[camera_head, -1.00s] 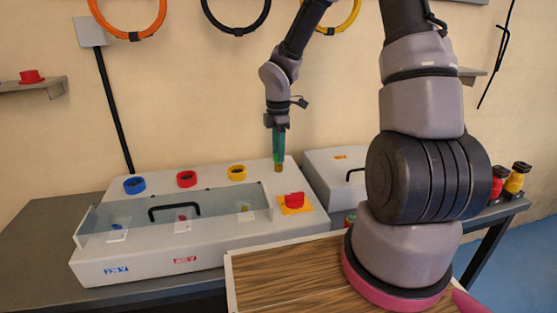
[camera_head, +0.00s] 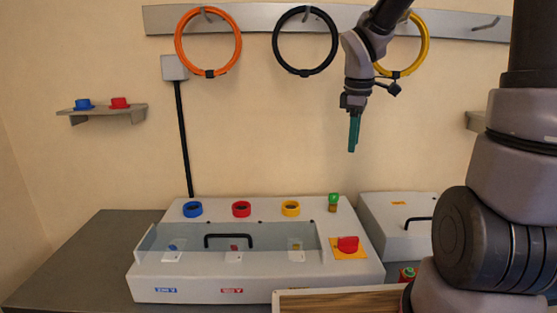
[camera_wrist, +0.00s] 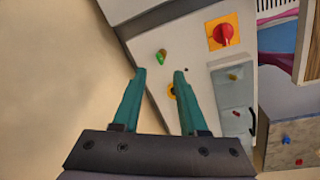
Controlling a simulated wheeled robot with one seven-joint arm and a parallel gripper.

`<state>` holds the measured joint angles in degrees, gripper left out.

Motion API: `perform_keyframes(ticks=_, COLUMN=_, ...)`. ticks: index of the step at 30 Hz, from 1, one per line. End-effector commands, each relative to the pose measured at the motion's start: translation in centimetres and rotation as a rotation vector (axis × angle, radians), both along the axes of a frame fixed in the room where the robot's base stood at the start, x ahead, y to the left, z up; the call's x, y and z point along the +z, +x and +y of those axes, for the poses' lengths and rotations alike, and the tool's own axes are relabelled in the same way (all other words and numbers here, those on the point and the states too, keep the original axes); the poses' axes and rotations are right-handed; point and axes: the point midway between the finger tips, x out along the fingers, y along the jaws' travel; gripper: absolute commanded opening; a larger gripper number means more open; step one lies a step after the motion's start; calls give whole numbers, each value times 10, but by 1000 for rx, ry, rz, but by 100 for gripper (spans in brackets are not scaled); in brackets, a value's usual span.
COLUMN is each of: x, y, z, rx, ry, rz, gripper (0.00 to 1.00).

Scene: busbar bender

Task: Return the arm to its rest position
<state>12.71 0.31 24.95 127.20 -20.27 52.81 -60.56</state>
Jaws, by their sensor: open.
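My gripper (camera_head: 353,148) hangs from the arm with its teal fingers pointing down, in the air in front of the wall and above the machine. In the wrist view my gripper (camera_wrist: 159,73) has its two fingers apart, with nothing between them. A small green-topped piece (camera_head: 333,203) stands upright on the back right of the bender housing (camera_head: 225,280), below and apart from the fingers. The same green piece shows in the wrist view (camera_wrist: 161,56) beyond the fingertips.
Blue (camera_head: 192,209), red (camera_head: 241,209) and yellow (camera_head: 290,208) rings sit along the housing's top. A red rotary switch (camera_head: 348,244) is at its right. Orange (camera_head: 207,72), black (camera_head: 278,45) and yellow (camera_head: 424,45) coils hang on the wall behind my arm. A second grey box (camera_head: 385,215) stands right.

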Motion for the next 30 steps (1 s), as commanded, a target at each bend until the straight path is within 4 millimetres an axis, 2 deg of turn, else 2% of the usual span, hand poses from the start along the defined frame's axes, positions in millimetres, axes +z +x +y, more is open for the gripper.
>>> perform_keyframes(ticks=1, x=16, y=-10, z=-4, rx=-99, ry=13, rz=-42, gripper=42)
perform_keyframes(ticks=6, x=56, y=-45, z=-15, rx=-458, ry=118, rz=-158, gripper=42)
perform_keyframes(ticks=15, x=108, y=-111, z=-27, rx=-1037, ry=455, rz=-297, gripper=42)
perform_keyframes(ticks=21, x=124, y=-140, z=-30, rx=-1276, ry=660, rz=-300, gripper=42)
perform_keyframes(ticks=30, x=128, y=-148, z=-31, rx=-1352, ry=730, rz=-287, gripper=42)
